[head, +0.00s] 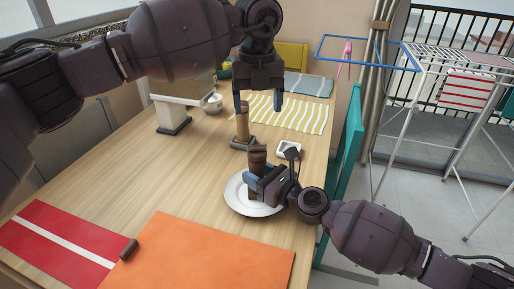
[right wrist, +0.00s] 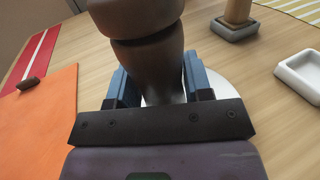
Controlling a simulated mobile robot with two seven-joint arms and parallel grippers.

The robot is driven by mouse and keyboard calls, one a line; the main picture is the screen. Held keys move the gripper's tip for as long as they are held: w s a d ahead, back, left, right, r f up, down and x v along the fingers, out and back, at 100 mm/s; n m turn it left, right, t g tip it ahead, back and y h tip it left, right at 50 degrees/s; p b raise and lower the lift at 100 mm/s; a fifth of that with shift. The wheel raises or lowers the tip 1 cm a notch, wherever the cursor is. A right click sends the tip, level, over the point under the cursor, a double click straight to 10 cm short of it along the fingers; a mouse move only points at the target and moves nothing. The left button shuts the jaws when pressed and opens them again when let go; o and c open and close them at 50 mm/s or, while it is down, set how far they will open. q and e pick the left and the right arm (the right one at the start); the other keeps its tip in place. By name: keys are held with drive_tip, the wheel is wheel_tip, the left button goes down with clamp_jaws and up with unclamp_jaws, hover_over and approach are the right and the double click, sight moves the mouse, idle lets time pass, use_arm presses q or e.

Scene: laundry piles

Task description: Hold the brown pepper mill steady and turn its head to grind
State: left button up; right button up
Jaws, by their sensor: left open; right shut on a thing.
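The brown pepper mill (head: 257,157) stands upright at the white plate (head: 238,199); whether its foot rests on the plate is hidden. My right gripper (head: 262,180) is shut on its body from the right, low down. In the right wrist view the dark brown mill (right wrist: 148,60) sits between the two blue fingers, and its wider head rises clear above them, past a narrow neck. My left gripper (head: 258,104) is open and empty, pointing down, above and beyond the mill in the head view. Nothing touches the mill's head.
A wooden post on a dark square base (head: 242,124) stands just behind the mill. A small white dish (head: 289,150) is to its right. An orange mat (head: 205,250), a red striped cloth (head: 62,240) and a small dark cylinder (head: 128,249) lie nearer. The table's middle left is clear.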

sight(257, 146)
use_arm(q)
wheel_tip(257, 146, down, 12)
drive_tip(key=n, duration=0.8)
drive_tip(key=shift+n, duration=0.3)
drive_tip(key=shift+c, duration=0.4)
drive_tip(key=c, duration=0.8)
drive_tip(key=shift+c, duration=0.2)
drive_tip(key=shift+m, duration=0.4)
